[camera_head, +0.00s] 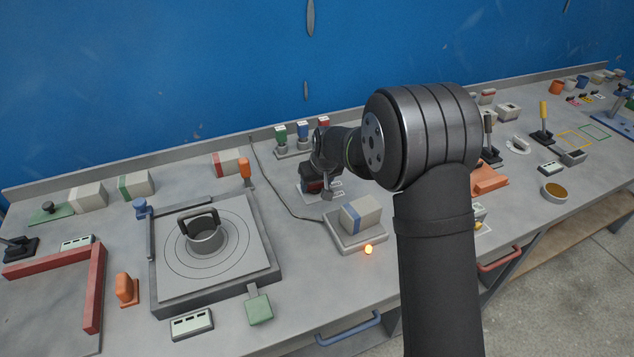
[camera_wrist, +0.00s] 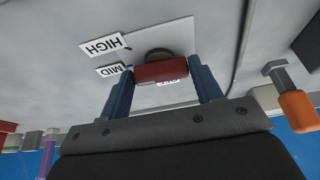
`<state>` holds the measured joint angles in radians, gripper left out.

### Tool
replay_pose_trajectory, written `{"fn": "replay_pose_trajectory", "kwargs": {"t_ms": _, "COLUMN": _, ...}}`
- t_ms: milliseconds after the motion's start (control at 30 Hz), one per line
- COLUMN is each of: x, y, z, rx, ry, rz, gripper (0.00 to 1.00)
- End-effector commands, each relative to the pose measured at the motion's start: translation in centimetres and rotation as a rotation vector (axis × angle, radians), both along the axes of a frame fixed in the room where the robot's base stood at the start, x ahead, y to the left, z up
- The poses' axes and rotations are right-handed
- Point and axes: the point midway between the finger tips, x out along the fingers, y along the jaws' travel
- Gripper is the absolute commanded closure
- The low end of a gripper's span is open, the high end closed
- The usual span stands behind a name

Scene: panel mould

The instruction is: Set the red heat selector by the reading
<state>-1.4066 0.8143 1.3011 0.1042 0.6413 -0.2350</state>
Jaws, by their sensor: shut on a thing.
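The red heat selector (camera_wrist: 160,71) shows in the wrist view as a red bar on a dark round hub, on a pale plate (camera_wrist: 175,36). The two blue fingers of my gripper (camera_wrist: 161,78) are shut on the bar, one at each end. I cannot tell which label the selector points to.
A blue-striped block (camera_head: 360,214) sits on a grey base (camera_head: 346,240) with a lit orange lamp (camera_head: 368,249). Small displays (camera_head: 192,324) are too small to read. An orange knob (camera_head: 245,170) stands near the selector.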

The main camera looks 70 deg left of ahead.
Motion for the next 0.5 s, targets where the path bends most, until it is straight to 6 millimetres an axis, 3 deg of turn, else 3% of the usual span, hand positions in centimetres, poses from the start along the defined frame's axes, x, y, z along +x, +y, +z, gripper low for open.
{"fn": "replay_pose_trajectory", "kwargs": {"t_ms": 167, "x": 0.04, "y": -0.01, "z": 0.01, "rx": 0.0, "ry": 0.0, "rz": -0.001, "gripper": 0.64}}
{"fn": "replay_pose_trajectory", "kwargs": {"t_ms": 200, "x": 0.03, "y": -0.01, "z": 0.01, "rx": 0.0, "ry": 0.0, "rz": -0.001, "gripper": 0.35}}
{"fn": "replay_pose_trajectory", "kwargs": {"t_ms": 300, "x": 0.03, "y": 0.0, "z": 0.01, "rx": 0.0, "ry": 0.0, "rz": 0.0, "gripper": 0.2}}
{"fn": "replay_pose_trajectory", "kwargs": {"t_ms": 500, "x": 0.01, "y": 0.0, "z": 0.01, "rx": 0.0, "ry": 0.0, "rz": 0.0, "gripper": 0.2}}
